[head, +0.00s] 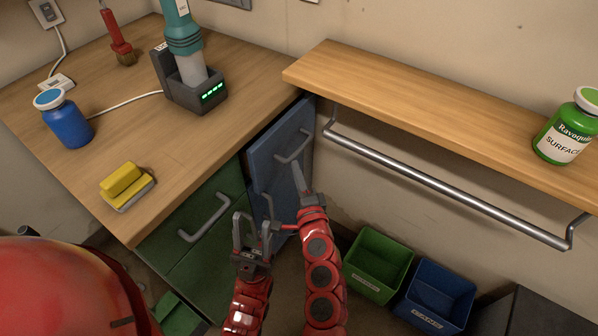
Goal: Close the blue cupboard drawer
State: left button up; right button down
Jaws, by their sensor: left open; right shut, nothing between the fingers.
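The blue cupboard drawer (280,146) is under the wooden counter at its right end, with a grey bar handle on its front. Its front stands out past the green fronts beside it, so it looks at least partly open. My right gripper (299,172) is shut and empty, with its tip close to the drawer's front just below the handle; I cannot tell whether it touches. My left gripper (246,222) is open, lower and to the left, in front of the lower blue front and beside the green cupboard.
A green drawer front (196,222) with a handle is left of the blue one. A wooden shelf (430,120) with a metal rail (440,186) is at the right. A green bin (378,262) and blue bin (436,296) stand on the floor. A blue bottle (66,122) and yellow sponge (122,182) are on the counter.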

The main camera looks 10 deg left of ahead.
aim_at(282, 162)
jog(key=shift+a, duration=0.1)
jog(key=a, duration=0.1)
jog(key=w+a, duration=0.1)
jog(key=a, duration=0.2)
jog(key=shift+w+r, duration=0.15)
jog(key=shift+w, duration=0.1)
jog(key=shift+a, duration=0.1)
